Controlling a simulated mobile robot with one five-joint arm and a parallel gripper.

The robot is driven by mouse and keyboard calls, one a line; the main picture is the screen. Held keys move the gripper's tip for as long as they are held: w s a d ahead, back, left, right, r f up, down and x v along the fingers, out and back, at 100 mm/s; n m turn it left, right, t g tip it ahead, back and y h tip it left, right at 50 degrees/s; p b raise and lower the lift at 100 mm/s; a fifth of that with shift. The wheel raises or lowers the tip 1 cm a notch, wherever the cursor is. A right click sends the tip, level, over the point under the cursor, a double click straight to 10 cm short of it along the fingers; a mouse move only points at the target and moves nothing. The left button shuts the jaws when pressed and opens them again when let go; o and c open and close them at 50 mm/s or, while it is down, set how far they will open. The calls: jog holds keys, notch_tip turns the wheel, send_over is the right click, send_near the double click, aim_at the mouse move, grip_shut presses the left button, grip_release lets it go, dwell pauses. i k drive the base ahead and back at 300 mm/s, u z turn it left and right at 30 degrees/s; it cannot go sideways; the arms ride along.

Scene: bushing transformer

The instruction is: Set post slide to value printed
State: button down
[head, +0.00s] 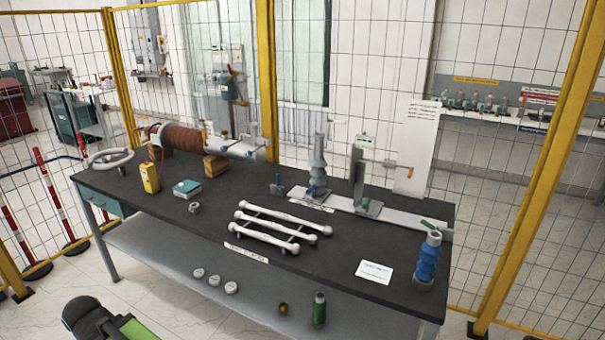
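A long light-grey rail (395,216) lies along the back right of the dark table. A grey ribbed post (318,165) stands upright at its left end. A flat grey upright post (358,180) with a small pale-green plate on top stands on a base right of it. I cannot tell which post is the slide, and no scale reading is legible. A small green part (433,224) sits near the rail's right end. A printed card (375,272) lies on the table front right; its text is too small to read.
Three white-ended rods (280,226) lie mid-table. A blue ribbed cylinder (428,262) stands at the right edge. A yellow box (150,178), teal box (187,188) and brown coil (180,138) occupy the left. Yellow-framed mesh fencing (267,80) stands behind. Bare tabletop surrounds the card.

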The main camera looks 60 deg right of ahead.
aim_at(316, 193)
jog(key=z, duration=0.15)
jog(key=i, duration=0.85)
jog(key=z, duration=0.5)
jog(key=i, duration=0.45)
jog(key=z, duration=0.55)
